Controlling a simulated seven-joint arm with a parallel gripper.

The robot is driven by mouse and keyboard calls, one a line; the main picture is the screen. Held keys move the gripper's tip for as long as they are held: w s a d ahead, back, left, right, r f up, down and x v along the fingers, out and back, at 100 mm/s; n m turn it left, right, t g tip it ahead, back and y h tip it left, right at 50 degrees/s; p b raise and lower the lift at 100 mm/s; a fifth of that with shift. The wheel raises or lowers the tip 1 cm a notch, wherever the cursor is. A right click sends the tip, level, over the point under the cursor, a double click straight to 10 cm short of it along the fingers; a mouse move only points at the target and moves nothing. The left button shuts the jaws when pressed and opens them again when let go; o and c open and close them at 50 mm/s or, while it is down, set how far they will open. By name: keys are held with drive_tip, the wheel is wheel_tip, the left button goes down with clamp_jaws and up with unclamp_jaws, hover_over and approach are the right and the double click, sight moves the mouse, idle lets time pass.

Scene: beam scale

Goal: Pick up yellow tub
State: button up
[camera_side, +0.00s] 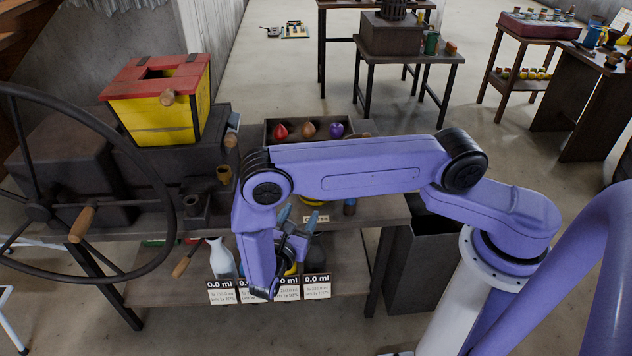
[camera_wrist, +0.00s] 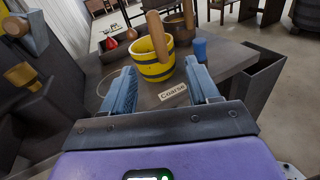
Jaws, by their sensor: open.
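The yellow tub (camera_wrist: 153,68) has dark bands and stands on the bench top in the wrist view. A wooden handle (camera_wrist: 157,34) rises in it or just behind its near rim; I cannot tell which. My gripper (camera_wrist: 159,69) has its two blue fingers spread apart. The tub lies beyond the fingertips, in line with the gap between them, and nothing is held.
A "Coarse" label (camera_wrist: 173,92) lies on the bench near the tub. A blue piece (camera_wrist: 200,49) stands to its right, and a dark pot (camera_wrist: 180,29) behind. A tray (camera_side: 289,124) holds coloured pieces. A large wheel (camera_side: 163,190) and a yellow-red hopper (camera_side: 158,118) stand left.

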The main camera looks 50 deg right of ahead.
drive_tip(key=shift+n+t, duration=0.7)
drive_tip(key=shift+s+f+x, duration=0.1)
drive_tip(key=shift+f+x, duration=0.35)
drive_tip(key=shift+x, duration=2.5)
drive_tip(key=shift+s+f+x, duration=0.1)
drive_tip(key=shift+f+x, duration=0.4)
drive_tip(key=shift+x, duration=2.45)
drive_tip(key=shift+s+f+x, duration=0.1)
drive_tip(key=shift+f+x, duration=0.35)
drive_tip(key=shift+x, duration=2.5)
drive_tip(key=shift+d, duration=0.1)
clamp_jaws()
